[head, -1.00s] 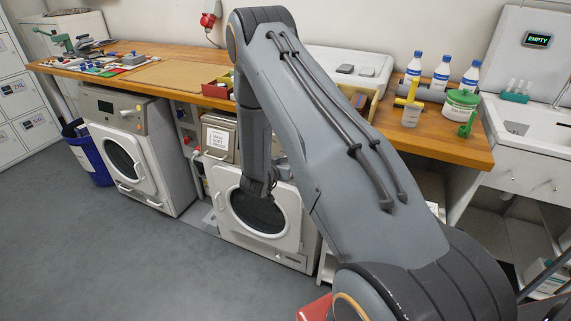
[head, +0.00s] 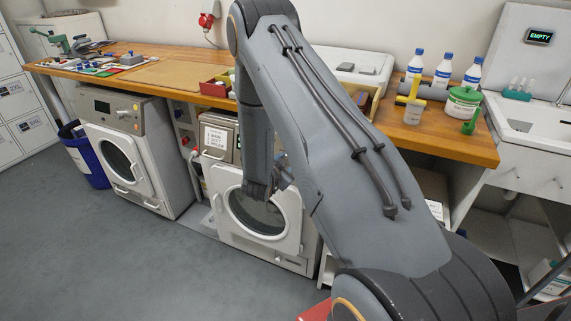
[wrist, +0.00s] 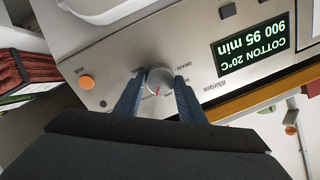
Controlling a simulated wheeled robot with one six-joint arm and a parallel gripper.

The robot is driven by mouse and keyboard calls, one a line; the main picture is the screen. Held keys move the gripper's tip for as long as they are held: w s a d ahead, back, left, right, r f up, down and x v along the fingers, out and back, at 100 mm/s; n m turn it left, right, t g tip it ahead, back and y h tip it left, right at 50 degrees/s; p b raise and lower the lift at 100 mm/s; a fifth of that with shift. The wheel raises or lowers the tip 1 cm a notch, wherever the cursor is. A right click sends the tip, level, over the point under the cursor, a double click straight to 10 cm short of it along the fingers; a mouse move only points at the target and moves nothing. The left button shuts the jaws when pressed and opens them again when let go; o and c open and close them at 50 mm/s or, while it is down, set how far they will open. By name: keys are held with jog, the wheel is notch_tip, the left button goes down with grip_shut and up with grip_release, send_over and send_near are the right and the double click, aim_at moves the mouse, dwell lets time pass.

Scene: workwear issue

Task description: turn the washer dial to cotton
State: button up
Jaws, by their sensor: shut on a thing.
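The washer dial (wrist: 160,78) is a round silver knob with a red mark, on a metal control panel. In the wrist view my gripper (wrist: 159,84) is shut on it, one dark blue finger on each side. The red mark points toward my gripper's body. Small words ring the dial; most are too small or covered to read. The display (wrist: 252,45) beside it appears upside down and reads COTTON 20°C, 900, 95 min. In the head view my arm stands before the right-hand washer (head: 285,222), hiding part of its panel and the dial.
An orange button (wrist: 86,82) sits on the panel on the other side of the dial. A second washer (head: 158,150) and a blue bin (head: 88,160) stand to the left. A wooden worktop (head: 450,137) runs above the washers. The floor in front is clear.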

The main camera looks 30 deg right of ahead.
dwell(0.3)
jog(key=o, duration=1)
jog(key=shift+o, duration=0.2)
jog(key=shift+a, duration=0.1)
jog(key=b+v, duration=0.1)
jog(key=v, duration=0.6)
jog(key=shift+s+a, duration=0.15)
jog(key=shift+s, duration=0.15)
jog(key=shift+r, duration=0.15)
